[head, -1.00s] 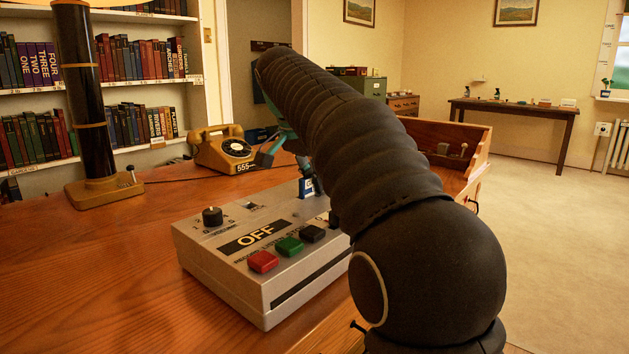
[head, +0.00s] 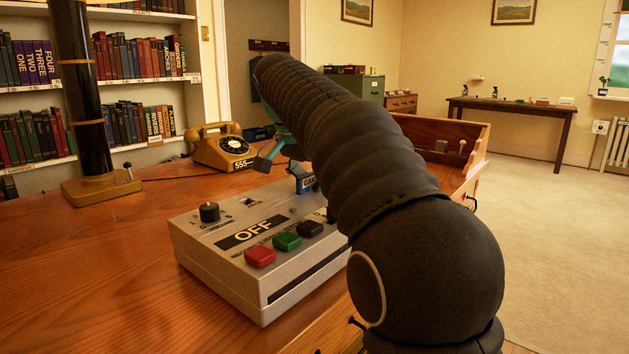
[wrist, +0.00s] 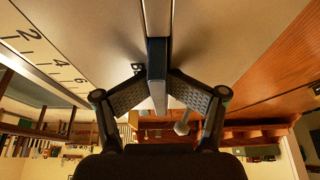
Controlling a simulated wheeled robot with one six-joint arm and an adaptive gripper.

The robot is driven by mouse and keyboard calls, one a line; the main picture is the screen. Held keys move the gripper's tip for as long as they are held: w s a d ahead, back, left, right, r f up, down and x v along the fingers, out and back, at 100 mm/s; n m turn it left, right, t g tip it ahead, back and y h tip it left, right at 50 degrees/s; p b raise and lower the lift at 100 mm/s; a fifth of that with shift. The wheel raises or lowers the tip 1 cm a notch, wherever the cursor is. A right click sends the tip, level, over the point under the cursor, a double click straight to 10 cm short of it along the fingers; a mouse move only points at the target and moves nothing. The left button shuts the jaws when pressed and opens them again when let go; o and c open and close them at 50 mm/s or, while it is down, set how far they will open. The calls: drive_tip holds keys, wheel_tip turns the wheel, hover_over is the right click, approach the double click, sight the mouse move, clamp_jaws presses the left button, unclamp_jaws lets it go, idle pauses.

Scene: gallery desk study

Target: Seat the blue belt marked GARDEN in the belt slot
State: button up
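The blue belt (head: 304,183) shows as a small blue piece with a partly covered white label at the back of the grey machine's (head: 215,262) top. My arm hides part of it. In the wrist view the dark blue belt (wrist: 157,58) is between my gripper's two fingertips (wrist: 158,78), with a pad against each side. My gripper is shut on it, above or at the machine's top; I cannot tell whether it touches. The machine has a long dark slit (head: 308,275) low in its front; I cannot tell whether this is the belt slot.
The machine carries a black knob (head: 209,212), an OFF plate (head: 251,232) and red (head: 260,257), green (head: 287,241) and black (head: 310,229) buttons. The desk's left part (head: 80,270) is clear.

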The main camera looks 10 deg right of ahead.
drive_tip(key=shift+a+r+p, duration=0.15)
drive_tip(key=shift+r+p, duration=0.15)
drive_tip(key=shift+r, duration=0.05)
drive_tip(key=p+v, duration=0.4)
drive_tip(key=v, duration=0.8)
drive_tip(key=shift+r, duration=0.45)
